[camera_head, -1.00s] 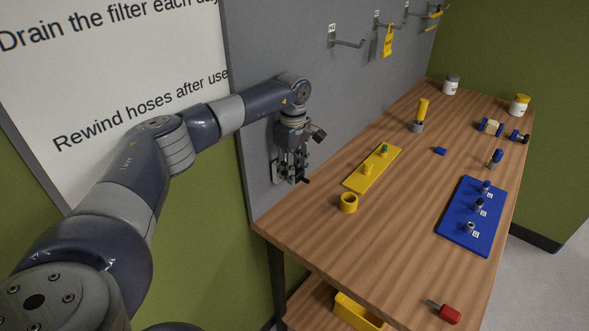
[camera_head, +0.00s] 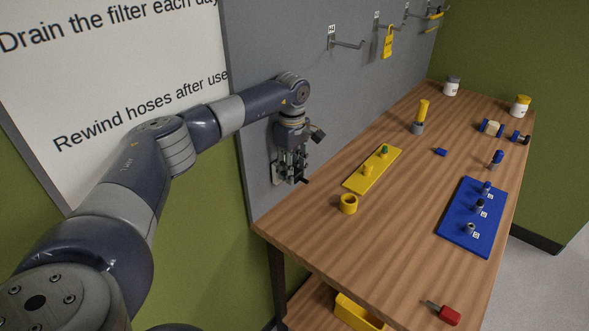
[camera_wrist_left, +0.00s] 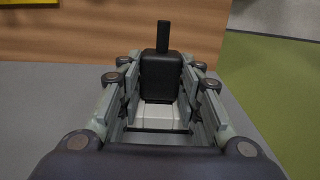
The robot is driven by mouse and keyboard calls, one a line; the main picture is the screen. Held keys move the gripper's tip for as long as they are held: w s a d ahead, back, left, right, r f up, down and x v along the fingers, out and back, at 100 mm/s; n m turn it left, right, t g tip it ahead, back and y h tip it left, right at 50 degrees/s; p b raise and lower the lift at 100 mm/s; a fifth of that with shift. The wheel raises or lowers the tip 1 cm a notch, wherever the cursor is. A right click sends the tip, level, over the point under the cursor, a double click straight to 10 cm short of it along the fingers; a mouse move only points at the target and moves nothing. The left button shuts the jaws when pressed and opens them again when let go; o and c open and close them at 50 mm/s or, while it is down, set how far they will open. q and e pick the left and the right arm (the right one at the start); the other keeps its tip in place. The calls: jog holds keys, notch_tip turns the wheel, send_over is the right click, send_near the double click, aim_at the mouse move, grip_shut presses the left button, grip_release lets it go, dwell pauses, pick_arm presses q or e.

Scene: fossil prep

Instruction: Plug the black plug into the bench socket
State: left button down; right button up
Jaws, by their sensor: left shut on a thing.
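My left gripper (camera_head: 293,178) is at the grey back panel, just above the near left corner of the bench. In the left wrist view, the gripper (camera_wrist_left: 162,90) is shut on the black plug (camera_wrist_left: 161,72), with a thin black stem pointing away from its top. A pale block (camera_wrist_left: 160,116) shows behind the plug, between the fingers. The bench socket (camera_head: 274,172) shows as a small plate on the grey panel, mostly hidden behind the gripper. I cannot tell from these views whether the plug is seated in it. My right gripper is not in view.
Hooks (camera_head: 346,43) stick out of the panel above. The bench's near middle is clear.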

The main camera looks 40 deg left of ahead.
aim_at(307, 181)
pick_arm(q)
jog(key=shift+w+a+r, duration=0.1)
jog(key=shift+a+r, duration=0.3)
jog(key=shift+a, duration=0.05)
dwell(0.5)
jog(key=c, duration=1.1)
grip_release()
jog(key=shift+d, duration=0.1)
jog(key=shift+o, duration=0.2)
jog(key=shift+d+f, duration=0.1)
jog(key=shift+d, duration=0.25)
jog(key=d, duration=0.1)
jog(key=d+p, duration=0.1)
jog(key=d, duration=0.3)
jog(key=shift+s+d+f, duration=0.15)
jog(key=shift+s+f, duration=0.1)
jog(key=shift+s, duration=0.15)
jog(key=shift+d, duration=0.4)
